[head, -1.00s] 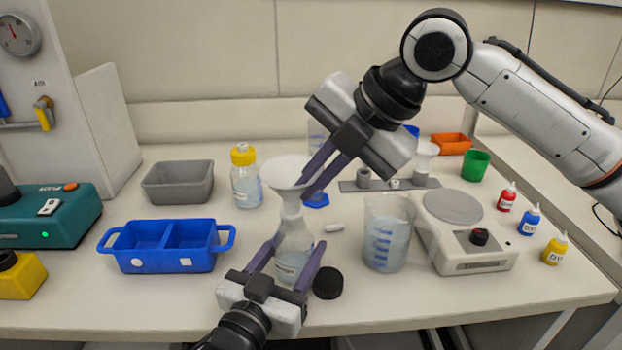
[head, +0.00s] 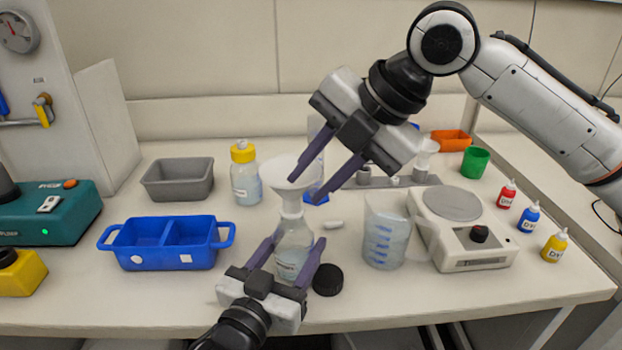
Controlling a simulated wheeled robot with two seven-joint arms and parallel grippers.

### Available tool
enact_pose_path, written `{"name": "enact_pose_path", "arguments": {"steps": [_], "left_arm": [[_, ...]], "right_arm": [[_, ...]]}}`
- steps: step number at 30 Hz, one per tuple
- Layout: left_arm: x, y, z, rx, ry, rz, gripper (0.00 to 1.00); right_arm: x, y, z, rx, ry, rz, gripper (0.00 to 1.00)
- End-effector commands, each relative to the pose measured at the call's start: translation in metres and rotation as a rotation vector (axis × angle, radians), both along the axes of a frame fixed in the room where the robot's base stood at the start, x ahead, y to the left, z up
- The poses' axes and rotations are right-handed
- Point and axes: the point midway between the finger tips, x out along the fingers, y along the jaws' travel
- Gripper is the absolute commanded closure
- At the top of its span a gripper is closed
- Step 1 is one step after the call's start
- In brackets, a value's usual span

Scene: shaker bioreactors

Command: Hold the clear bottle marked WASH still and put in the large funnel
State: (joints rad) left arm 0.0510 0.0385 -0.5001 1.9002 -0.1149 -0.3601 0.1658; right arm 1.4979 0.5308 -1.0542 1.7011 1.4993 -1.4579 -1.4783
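The clear bottle (head: 293,245) stands upright on the bench with liquid low inside; its label is small and partly hidden by my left gripper. My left gripper (head: 296,243) is shut on the bottle, one finger on each side. The large white funnel (head: 287,170) sits upright in the bottle's mouth, its cone above the neck. My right gripper (head: 304,190) is open, with its fingertips spread at the funnel's right side. One finger overlaps the funnel's rim in the picture; I cannot tell whether it touches.
A black cap (head: 328,280) lies right of the bottle. A beaker (head: 386,235) and a scale (head: 465,235) stand farther right. A blue divided tray (head: 167,243), a grey bin (head: 178,180) and a yellow-capped bottle (head: 246,175) are at left.

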Motion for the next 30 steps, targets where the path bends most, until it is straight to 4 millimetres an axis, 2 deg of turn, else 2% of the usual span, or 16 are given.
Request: {"name": "enact_pose_path", "arguments": {"steps": [9, 15, 20, 26, 27, 30], "left_arm": [[0.0, 0.0, -0.001, 0.0, 0.001, 0.001, 0.8], [0.0, 0.0, -0.001, 0.0, 0.001, 0.001, 0.8], [0.0, 0.0, -0.001, 0.0, 0.001, 0.0, 0.8], [0.0, 0.0, 0.0, 0.0, 0.001, 0.0, 0.8], [0.0, 0.0, 0.0, 0.0, 0.001, 0.0, 0.41], [0.0, 0.0, 0.0, 0.0, 0.001, 0.0, 0.24]], "right_arm": [[-0.018, -0.032, 0.055, 0.002, -0.006, -0.001, 0.74], [-0.028, -0.047, 0.082, 0.003, -0.003, -0.001, 0.74], [-0.031, -0.053, 0.091, 0.002, -0.002, -0.001, 0.74], [-0.032, -0.054, 0.092, 0.001, -0.002, -0.001, 0.74], [-0.032, -0.054, 0.092, 0.001, -0.002, -0.001, 0.74], [-0.032, -0.054, 0.092, 0.001, -0.002, -0.001, 0.74]]}}
